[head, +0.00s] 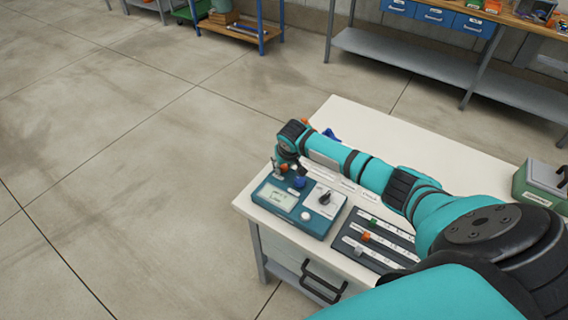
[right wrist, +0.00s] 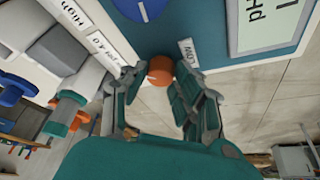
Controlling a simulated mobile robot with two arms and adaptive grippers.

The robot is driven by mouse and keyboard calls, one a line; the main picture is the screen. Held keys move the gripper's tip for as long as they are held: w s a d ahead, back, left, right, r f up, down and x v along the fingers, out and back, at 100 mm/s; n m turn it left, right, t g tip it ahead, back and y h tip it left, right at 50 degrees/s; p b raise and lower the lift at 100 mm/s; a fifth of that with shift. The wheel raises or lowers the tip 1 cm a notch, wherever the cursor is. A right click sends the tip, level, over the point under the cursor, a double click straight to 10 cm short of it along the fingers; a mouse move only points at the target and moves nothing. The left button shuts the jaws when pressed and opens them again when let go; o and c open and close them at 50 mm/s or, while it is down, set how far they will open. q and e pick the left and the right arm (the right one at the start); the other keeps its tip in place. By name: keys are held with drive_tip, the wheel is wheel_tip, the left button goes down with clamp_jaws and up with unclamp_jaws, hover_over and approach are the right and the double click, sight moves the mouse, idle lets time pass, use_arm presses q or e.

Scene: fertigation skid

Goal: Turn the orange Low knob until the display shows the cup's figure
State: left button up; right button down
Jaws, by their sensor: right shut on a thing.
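The orange Low knob (right wrist: 160,71) sits at the edge of the blue meter panel, beside a small "LOW" label. My right gripper (right wrist: 158,88) is shut on it, with a finger on each side. In the head view my right gripper (head: 287,168) is at the meter's far left corner and mostly hides the knob. The meter (head: 320,228) stands on the bench; its display (head: 278,196) is too small to read there. The display (right wrist: 266,22) is cut off in the right wrist view, showing "pH". I cannot make out a cup. My left gripper is not in view.
A blue knob (head: 299,182) and a black dial (head: 325,198) are on the meter. A dark slider panel (head: 366,247) lies to its right. White label cards (head: 369,196) and a green case (head: 542,184) are on the white bench (head: 345,116). The floor at left is clear.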

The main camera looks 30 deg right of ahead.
drive_tip(key=c, duration=1)
unclamp_jaws()
drive_tip(key=shift+c, duration=0.2)
drive_tip(key=shift+r, duration=0.15)
drive_tip(key=v, duration=1.1)
drive_tip(key=shift+s+r, duration=0.2)
drive_tip(key=shift+r, duration=0.1)
